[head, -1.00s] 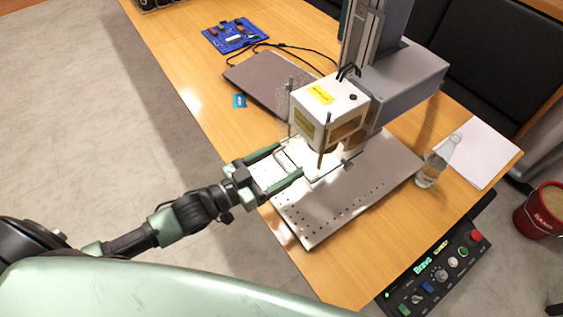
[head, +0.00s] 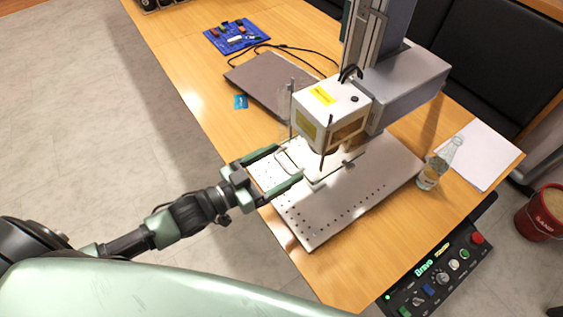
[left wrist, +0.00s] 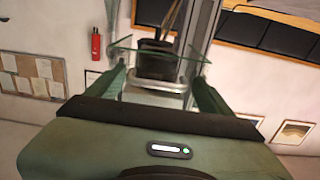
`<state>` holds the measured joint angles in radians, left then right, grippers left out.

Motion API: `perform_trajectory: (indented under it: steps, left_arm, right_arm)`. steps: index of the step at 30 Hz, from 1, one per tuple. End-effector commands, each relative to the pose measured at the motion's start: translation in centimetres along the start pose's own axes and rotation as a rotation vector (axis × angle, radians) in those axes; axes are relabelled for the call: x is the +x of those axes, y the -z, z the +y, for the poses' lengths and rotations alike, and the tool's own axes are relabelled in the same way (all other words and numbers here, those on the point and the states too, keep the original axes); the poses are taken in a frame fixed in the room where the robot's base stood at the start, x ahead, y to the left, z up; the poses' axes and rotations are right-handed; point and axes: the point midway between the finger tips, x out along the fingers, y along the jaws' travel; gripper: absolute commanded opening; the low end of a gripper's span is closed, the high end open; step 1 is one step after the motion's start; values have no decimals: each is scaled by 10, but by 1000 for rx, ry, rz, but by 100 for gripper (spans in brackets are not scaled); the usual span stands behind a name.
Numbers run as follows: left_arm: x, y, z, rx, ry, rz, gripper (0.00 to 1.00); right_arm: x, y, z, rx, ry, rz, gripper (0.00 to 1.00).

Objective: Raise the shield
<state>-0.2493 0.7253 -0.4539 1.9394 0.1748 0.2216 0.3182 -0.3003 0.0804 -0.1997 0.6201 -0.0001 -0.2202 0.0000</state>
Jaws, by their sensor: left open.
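The laser marker has a white head (head: 325,110) with a yellow label, above a bright perforated base plate (head: 350,205). Its shield is clear and hard to make out in the head view; its greenish glass edge shows in the left wrist view (left wrist: 122,49). A pale handle bar (head: 286,163) lies at the shield's front, low over the plate. My left gripper (head: 290,162) is open, with its two green fingers on either side of the bar. In the left wrist view the bar (left wrist: 157,85) crosses between the fingers. Contact cannot be told. My right gripper is not in view.
A closed laptop (head: 270,82) and a blue tray (head: 236,37) lie farther back on the wooden table. A glass bottle (head: 436,165) and white paper (head: 478,155) are at the right. A control box (head: 440,275) sits at the front edge.

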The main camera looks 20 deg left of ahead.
Motion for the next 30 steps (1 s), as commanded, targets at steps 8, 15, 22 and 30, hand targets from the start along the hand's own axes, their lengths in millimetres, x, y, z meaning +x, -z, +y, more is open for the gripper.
perform_trajectory:
  steps: [8,15,22,30]
  left_arm:
    - [-45,-3,0,1,-1,-5,82]
    - [-68,-1,0,1,1,-2,82]
    - [-71,0,0,2,1,0,82]
    - [-71,0,0,2,1,0,82]
  right_arm:
    - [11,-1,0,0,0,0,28]
    - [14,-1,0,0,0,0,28]
    - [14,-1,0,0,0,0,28]
    - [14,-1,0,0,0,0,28]
